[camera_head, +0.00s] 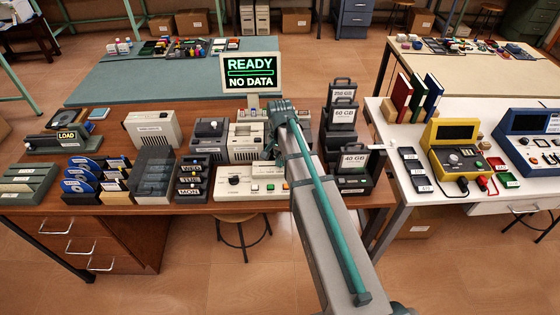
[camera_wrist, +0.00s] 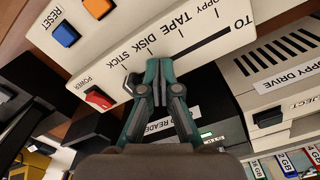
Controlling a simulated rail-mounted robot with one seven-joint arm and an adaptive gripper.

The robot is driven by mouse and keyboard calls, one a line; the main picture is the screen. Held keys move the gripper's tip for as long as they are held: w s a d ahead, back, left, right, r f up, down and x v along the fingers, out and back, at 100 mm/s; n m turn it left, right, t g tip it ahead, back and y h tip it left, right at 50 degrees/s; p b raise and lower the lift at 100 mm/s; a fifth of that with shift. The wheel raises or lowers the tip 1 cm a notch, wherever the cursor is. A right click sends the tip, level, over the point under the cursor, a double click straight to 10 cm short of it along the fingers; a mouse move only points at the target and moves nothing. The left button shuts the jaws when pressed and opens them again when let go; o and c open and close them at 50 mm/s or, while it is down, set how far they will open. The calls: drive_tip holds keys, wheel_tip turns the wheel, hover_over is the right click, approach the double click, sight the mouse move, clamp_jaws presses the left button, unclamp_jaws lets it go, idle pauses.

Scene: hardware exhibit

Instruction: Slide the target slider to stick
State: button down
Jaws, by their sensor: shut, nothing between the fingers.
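A beige control panel (camera_wrist: 90,55) with a dark straight slot (camera_wrist: 215,48) fills the upper part of the wrist view. Its printed labels include STICK, DISK, TAPE and TO, with tick marks along the slot. My gripper (camera_wrist: 162,68) is shut, its fingertips at the slot's end near the STICK and DISK labels.
The panel carries a red POWER switch (camera_wrist: 99,98), an orange button (camera_wrist: 97,7) and a blue RESET button (camera_wrist: 66,33). A floppy drive (camera_wrist: 290,60) stands close by at right. A monitor (camera_head: 250,75) reads READY, NO DATA. Black storage boxes (camera_head: 352,165) stand right of my arm.

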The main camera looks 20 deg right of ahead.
drive_tip(key=shift+r, duration=0.1)
drive_tip(key=shift+r+p, duration=2.3)
drive_tip(key=shift+r, duration=1.15)
